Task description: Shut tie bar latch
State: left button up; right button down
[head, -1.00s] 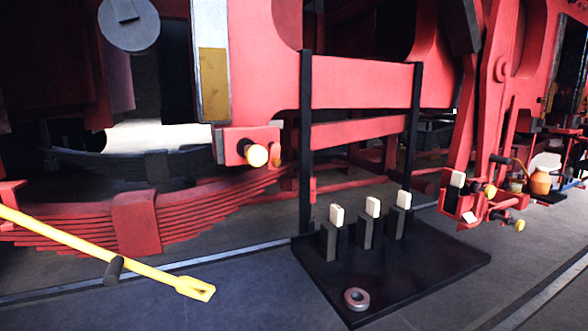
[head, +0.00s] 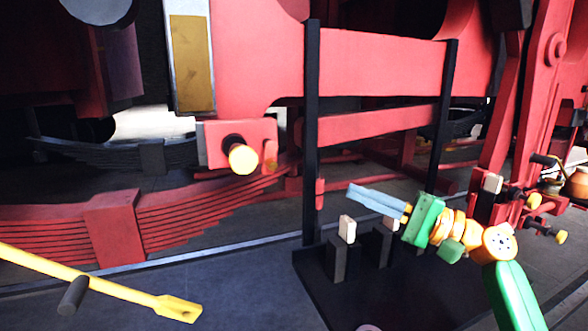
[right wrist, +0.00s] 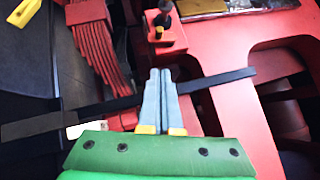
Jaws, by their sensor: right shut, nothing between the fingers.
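My right gripper (head: 352,195) is shut and empty, its grey-blue fingers pointing left towards the left black post (head: 312,130). In the right wrist view its fingertips (right wrist: 160,72) lie together, and the fingers cross in front of a dark bar. A red bracket with a yellow-ended dark pin (head: 243,159) stands left of the post. A small red piece (head: 320,193) sits low on the post, left of my fingertips. I cannot tell for sure which part is the tie bar latch. My left gripper is out of view.
A black base plate (head: 318,285) carries dark blocks with pale tops (head: 347,229), partly behind my right arm. A yellow bar (head: 90,272) reaches in from the left. Red leaf springs (head: 115,228) lie behind it. Floor at lower centre is clear.

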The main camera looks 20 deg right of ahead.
jog(key=w+a+p, duration=0.2)
jog(key=w+p, duration=0.1)
jog(key=w, duration=0.1)
jog(key=p, duration=0.5)
send_near(272, 159)
jog(key=x, duration=0.3)
jog(key=f+x, duration=0.1)
jog(key=x, duration=0.1)
jog(key=shift+w, duration=0.35)
jog(key=shift+f+b, duration=0.1)
jog(key=shift+b, duration=0.25)
jog(key=shift+a+m+t, duration=0.1)
jog(key=shift+m+t, duration=0.2)
jog(key=shift+m, duration=0.1)
